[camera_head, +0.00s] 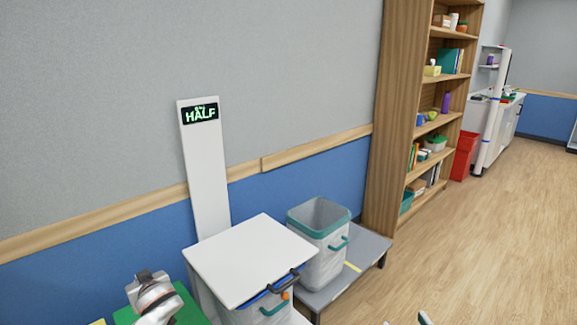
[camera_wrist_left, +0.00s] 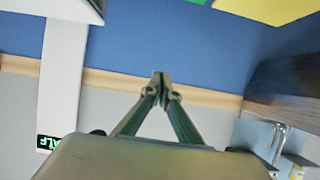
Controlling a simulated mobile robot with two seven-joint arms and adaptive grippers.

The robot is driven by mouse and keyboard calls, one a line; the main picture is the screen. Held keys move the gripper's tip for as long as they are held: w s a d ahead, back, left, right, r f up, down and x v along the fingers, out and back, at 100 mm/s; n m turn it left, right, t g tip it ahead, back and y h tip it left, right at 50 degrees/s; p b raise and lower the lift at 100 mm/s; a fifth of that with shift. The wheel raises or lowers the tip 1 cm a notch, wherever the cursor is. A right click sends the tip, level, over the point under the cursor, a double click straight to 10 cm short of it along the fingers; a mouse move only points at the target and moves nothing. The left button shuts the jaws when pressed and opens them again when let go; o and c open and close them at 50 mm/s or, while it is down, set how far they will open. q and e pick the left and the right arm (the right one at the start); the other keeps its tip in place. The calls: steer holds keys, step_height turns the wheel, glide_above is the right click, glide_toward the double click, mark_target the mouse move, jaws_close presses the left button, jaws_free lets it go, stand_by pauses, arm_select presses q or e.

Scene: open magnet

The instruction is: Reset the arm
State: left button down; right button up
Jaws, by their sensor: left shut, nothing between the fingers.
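My left gripper (camera_wrist_left: 160,78) shows in the left wrist view with its two fingertips together and nothing between them. Blue and grey wall fills the view behind it. In the head view, part of my left arm (camera_head: 152,297) shows at the lower left, in front of a green surface and left of the white-lidded bin (camera_head: 250,258). It is apart from the bin in the picture. Small pale tips (camera_head: 424,318) at the bottom edge may belong to my right gripper; most of it is out of frame.
A white post (camera_head: 205,165) with a "HALF" display (camera_head: 200,114) stands behind the lidded bin. An open grey bin with teal rim (camera_head: 318,216) stands on a low grey platform (camera_head: 370,250). A wooden shelf (camera_head: 393,120) stands farther right. The floor at right is clear.

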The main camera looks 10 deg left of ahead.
arm_select(q)
steer(key=s+d+f+m+t+h, duration=0.1)
steer(key=s+d+f+m+h, duration=0.35)
steer(key=d+f, duration=0.35)
steer(key=s+d+f+m+t+h, duration=0.1)
steer(key=s+d+f+m+h, duration=0.25)
steer(key=s+d+f, duration=0.4)
steer(key=s+d+f+m+h, duration=0.2)
steer(key=s+d+m+h, duration=0.2)
steer(key=s+d, duration=0.9)
steer(key=d+m, duration=0.2)
steer(key=shift+s+d+f+h, duration=0.2)
steer(key=shift+s+d+h, duration=0.15)
steer(key=shift+d+h, duration=0.05)
arm_select(e)
steer(key=s+d+f+g+h, duration=0.1)
steer(key=s+f, duration=0.4)
steer(key=f, duration=1.1)
steer(key=s+d+f+m+g+h, duration=0.1)
steer(key=s+d+f+g, duration=0.3)
steer(key=f, duration=1.2)
steer(key=shift+s+f+g+h, duration=0.15)
steer(key=shift+s+g+h, duration=0.2)
steer(key=shift+g, duration=0.45)
